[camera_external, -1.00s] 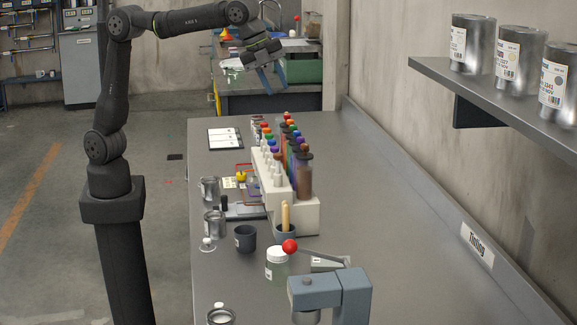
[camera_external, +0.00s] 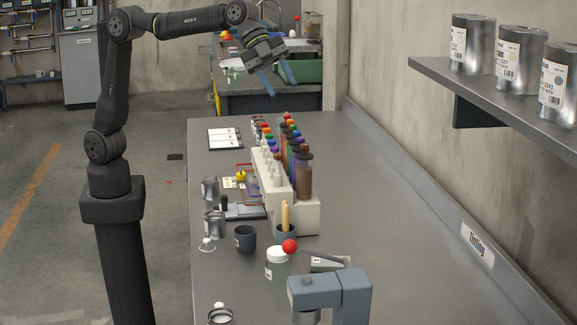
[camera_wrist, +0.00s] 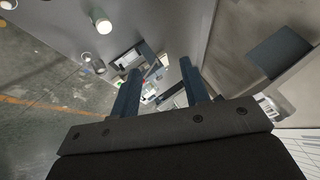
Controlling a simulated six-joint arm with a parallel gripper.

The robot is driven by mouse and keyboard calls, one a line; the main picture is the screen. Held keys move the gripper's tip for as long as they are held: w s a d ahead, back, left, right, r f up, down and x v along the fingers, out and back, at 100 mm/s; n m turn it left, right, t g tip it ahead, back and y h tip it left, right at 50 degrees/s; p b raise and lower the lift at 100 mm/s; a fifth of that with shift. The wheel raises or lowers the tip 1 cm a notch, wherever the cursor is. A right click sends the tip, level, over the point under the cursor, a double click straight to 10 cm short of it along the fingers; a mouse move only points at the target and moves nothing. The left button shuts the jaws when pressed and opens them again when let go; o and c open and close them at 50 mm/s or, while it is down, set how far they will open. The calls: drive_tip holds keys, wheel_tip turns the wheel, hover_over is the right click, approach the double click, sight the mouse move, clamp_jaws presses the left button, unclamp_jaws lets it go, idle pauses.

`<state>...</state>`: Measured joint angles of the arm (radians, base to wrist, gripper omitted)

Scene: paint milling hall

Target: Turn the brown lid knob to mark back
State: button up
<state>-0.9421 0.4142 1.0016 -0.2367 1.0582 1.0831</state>
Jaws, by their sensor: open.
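My gripper (camera_external: 279,83) is open and empty, held above the far end of the bench. Its two blue fingers also show apart in the wrist view (camera_wrist: 161,70), with nothing between them. A white rack (camera_external: 281,198) on the bench holds rows of tubes with coloured knob-like lids. The nearest tall tube holds brown material and has a dark, brownish lid (camera_external: 305,156); I cannot tell for sure that this is the brown lid knob. No mark on it is readable. My gripper is well apart from the rack.
Metal cans (camera_external: 215,224), a dark cup (camera_external: 245,239) and a white-lidded jar (camera_external: 277,262) stand nearer on the bench. A grey press with a red-ball lever (camera_external: 290,246) is at the front. A wall shelf (camera_external: 500,95) holds cans. The bench's right side is clear.

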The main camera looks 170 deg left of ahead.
drive_tip(key=w+d+r+t, duration=0.1)
drive_tip(key=w+t, duration=0.3)
drive_tip(key=w, duration=0.3)
drive_tip(key=n+g+y, duration=0.8)
drive_tip(key=n+g, duration=0.5)
drive_tip(key=n, duration=0.9)
approach(303, 144)
drive_tip(key=x, duration=1)
drive_tip(key=shift+a+f, duration=0.15)
drive_tip(key=shift+a, duration=0.1)
clamp_jaws()
